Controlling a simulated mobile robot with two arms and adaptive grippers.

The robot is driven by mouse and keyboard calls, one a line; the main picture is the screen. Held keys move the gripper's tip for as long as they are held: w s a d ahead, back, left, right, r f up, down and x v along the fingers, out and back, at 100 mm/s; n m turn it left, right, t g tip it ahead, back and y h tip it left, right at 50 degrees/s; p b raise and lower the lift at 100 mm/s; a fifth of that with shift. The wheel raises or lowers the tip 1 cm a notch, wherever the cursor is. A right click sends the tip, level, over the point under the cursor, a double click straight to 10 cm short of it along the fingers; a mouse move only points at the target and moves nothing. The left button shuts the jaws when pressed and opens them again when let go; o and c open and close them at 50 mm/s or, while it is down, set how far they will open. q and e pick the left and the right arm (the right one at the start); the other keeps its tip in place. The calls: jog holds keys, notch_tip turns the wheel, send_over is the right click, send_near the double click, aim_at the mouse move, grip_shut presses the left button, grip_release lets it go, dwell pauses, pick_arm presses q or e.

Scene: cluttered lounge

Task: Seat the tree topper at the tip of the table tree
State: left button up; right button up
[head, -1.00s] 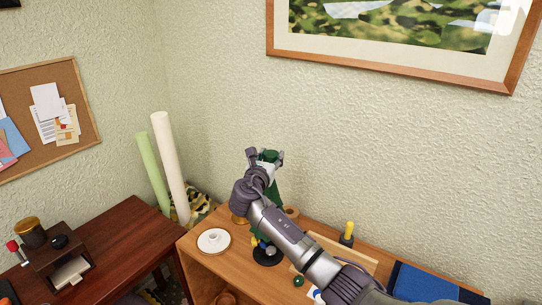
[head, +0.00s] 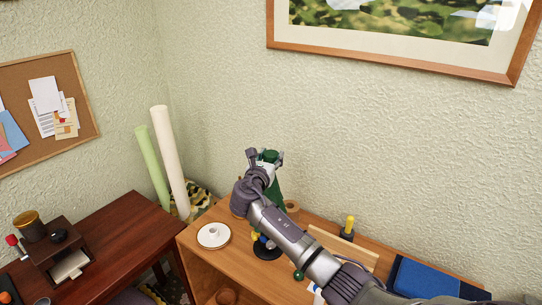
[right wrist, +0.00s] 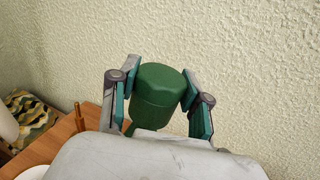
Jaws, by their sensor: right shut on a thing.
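My right gripper (head: 267,156) is shut on a dark green, blunt-ended piece, which I take to be the tree topper (right wrist: 160,95). In the right wrist view the piece sits between both fingers with its wide end up. In the head view the topper (head: 270,155) shows at the fingertips. The green table tree (head: 276,190) stands below and behind my right arm, which hides much of it. I cannot tell whether the topper touches the tree's tip. My left gripper is not in view.
A white dish (head: 213,235) lies on the cabinet top (head: 205,262) left of the tree. A yellow-handled tool (head: 349,226), a small green ball (head: 298,274) and a blue book (head: 425,281) are to the right. The textured wall is close behind.

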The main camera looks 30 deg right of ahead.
jog(key=shift+f, duration=0.5)
jog(key=o, duration=1.1)
jog(key=shift+r, duration=0.1)
jog(key=v, duration=1.2)
